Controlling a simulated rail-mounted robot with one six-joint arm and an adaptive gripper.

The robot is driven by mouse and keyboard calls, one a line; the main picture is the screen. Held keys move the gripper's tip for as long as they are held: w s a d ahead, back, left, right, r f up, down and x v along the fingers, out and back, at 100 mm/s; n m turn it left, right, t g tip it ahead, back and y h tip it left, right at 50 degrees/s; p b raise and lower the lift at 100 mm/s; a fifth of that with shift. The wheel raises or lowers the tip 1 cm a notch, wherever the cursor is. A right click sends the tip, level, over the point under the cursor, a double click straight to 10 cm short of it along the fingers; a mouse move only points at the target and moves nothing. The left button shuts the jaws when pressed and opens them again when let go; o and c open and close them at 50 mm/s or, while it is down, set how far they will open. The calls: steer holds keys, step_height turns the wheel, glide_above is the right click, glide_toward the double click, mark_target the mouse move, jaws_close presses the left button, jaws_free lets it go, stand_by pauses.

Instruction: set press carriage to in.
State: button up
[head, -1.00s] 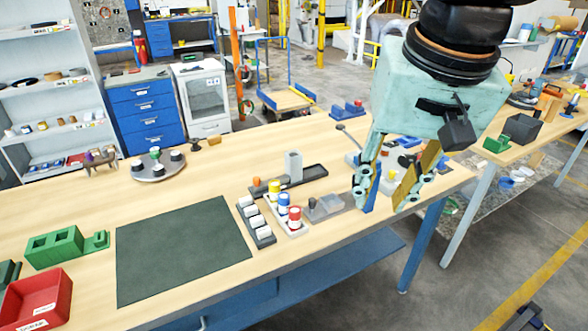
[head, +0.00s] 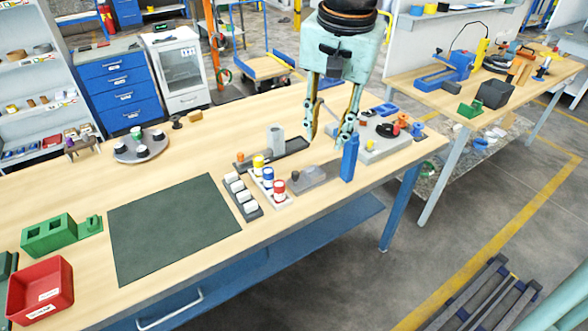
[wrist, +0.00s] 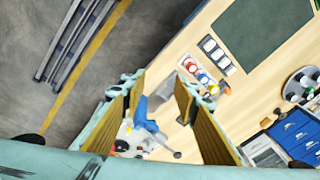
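I cannot tell for sure which part is the press carriage. A dark, rail-like tray (head: 292,147) with an upright grey block (head: 275,139) and an orange knob (head: 240,157) lies mid-table. On the right part of the table is a grey board (head: 385,148) with black, red and orange parts. A blue upright piece (head: 349,160) stands by the front edge. My gripper (head: 326,140) hangs between tray and board, fingers apart and empty, pointing down. In the wrist view the gripper (wrist: 160,95) shows a clear gap, with a blue part (wrist: 140,108) beyond it.
A second bench with a blue machine (head: 445,72) stands at the right.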

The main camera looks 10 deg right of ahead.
steer(key=w+a+f+m+g+p, duration=0.1)
steer(key=w+f+m+p, duration=0.4)
steer(key=w, duration=0.6)
steer(key=m+p, duration=0.2)
steer(key=p, duration=0.2)
glide_above(295, 172)
step_height(295, 172, down, 9)
steer(key=shift+g, duration=0.4)
steer(key=shift+f, duration=0.2)
steer(key=shift+f, duration=6.7)
jaws_close()
